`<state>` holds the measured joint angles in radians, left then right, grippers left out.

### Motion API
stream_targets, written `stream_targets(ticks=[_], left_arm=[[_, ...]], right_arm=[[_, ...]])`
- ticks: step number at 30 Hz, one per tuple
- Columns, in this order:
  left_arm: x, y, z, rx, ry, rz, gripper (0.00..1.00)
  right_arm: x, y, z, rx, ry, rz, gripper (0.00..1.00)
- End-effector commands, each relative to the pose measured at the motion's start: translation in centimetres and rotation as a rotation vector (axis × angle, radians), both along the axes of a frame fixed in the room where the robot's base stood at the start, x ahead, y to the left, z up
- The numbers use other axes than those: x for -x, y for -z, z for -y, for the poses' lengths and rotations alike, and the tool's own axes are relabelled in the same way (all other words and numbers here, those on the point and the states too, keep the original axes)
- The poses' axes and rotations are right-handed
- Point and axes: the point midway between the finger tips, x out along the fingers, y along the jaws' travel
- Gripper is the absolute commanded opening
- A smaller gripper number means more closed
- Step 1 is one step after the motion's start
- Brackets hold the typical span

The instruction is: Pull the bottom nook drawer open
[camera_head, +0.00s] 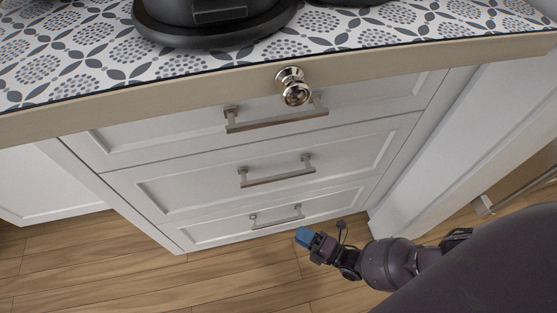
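The bottom nook drawer (218,232) is the lowest white front in the cabinet, just above the floor. It looks shut, flush with the drawers above. Its metal bar handle (277,222) runs across the middle of its front. My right gripper (304,236) comes in from the lower right, low over the floor. Its blue fingertips show just below and right of the handle's right end in the picture. I cannot tell whether they touch the handle or whether the fingers are open or shut. My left gripper is not in view.
The middle drawer (200,190) and its handle (277,179) are above, then the upper drawer (170,135). A round metal knob (295,92) sticks out from the counter edge (130,106). A black appliance (215,22) stands on the patterned countertop. Wooden floor (110,265) lies clear in front.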

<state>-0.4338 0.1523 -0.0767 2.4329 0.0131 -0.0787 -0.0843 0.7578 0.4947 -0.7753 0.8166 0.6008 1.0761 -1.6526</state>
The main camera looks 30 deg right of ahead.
Motion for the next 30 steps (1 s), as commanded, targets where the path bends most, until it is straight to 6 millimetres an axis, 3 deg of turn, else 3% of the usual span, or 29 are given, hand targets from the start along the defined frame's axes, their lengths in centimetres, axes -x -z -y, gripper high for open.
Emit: stream_targets(ticks=[6,13,27,30], left_arm=[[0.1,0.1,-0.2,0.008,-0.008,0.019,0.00],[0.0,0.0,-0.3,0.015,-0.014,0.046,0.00],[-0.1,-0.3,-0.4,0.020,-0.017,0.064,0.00],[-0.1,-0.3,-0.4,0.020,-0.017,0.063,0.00]], right_arm=[[-3.3,0.2,-1.9,-0.001,-0.002,-0.003,0.37],[-5.9,0.2,-3.4,0.000,-0.001,-0.004,0.37],[-6.9,0.1,-3.9,0.000,0.000,-0.002,0.37],[-6.9,0.1,-3.9,-0.001,0.000,-0.003,0.23]])
